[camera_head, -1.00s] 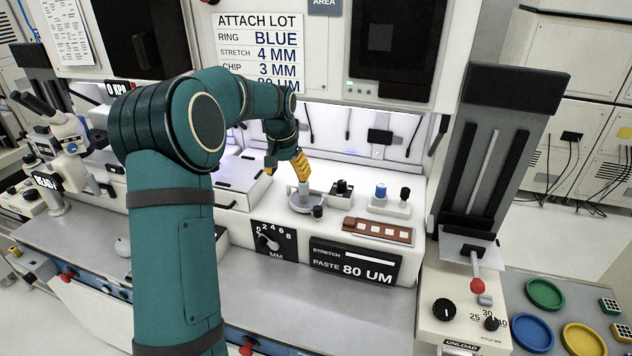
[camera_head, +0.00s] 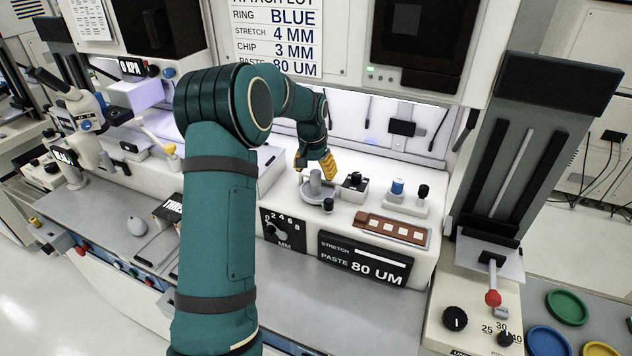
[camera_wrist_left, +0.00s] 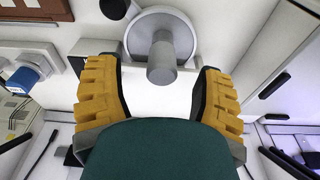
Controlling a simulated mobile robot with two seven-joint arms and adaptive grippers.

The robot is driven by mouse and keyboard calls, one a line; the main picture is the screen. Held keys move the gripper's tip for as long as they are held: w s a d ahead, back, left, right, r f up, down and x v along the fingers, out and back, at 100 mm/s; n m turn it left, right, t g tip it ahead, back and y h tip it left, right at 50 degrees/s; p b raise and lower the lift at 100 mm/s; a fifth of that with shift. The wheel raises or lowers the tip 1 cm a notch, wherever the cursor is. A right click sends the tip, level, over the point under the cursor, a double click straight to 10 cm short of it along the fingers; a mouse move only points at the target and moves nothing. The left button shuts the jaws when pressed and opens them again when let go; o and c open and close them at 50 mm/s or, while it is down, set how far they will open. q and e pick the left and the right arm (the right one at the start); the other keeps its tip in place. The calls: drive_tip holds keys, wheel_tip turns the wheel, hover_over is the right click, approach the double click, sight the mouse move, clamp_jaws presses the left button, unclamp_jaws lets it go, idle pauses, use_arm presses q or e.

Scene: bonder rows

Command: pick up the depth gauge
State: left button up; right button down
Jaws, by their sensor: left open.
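A grey upright cylinder, which appears to be the depth gauge (camera_head: 315,184), stands on a round grey dish (camera_head: 327,200) on the white bench unit. In the left wrist view the cylinder (camera_wrist_left: 161,62) points toward the camera, with the dish (camera_wrist_left: 180,22) behind it. My left gripper (camera_head: 316,167) is open, its yellow fingers just behind the cylinder in the head view. In the left wrist view my left gripper (camera_wrist_left: 160,68) has one finger on each side of the cylinder, with gaps on both sides. My right gripper is not in view.
A small block with a black knob (camera_head: 354,185) stands close right of the dish. Farther right are a blue-capped part (camera_head: 397,187) and a brown strip with white squares (camera_head: 391,229). A dial panel (camera_head: 283,232) is in front. A tall dark column (camera_head: 530,150) stands at right.

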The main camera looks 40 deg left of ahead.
sight(316, 181)
use_arm(q)
drive_tip(key=f, duration=0.3)
drive_tip(key=w+f, duration=0.1)
drive_tip(key=f, duration=0.1)
drive_tip(key=shift+a, duration=0.25)
clamp_jaws()
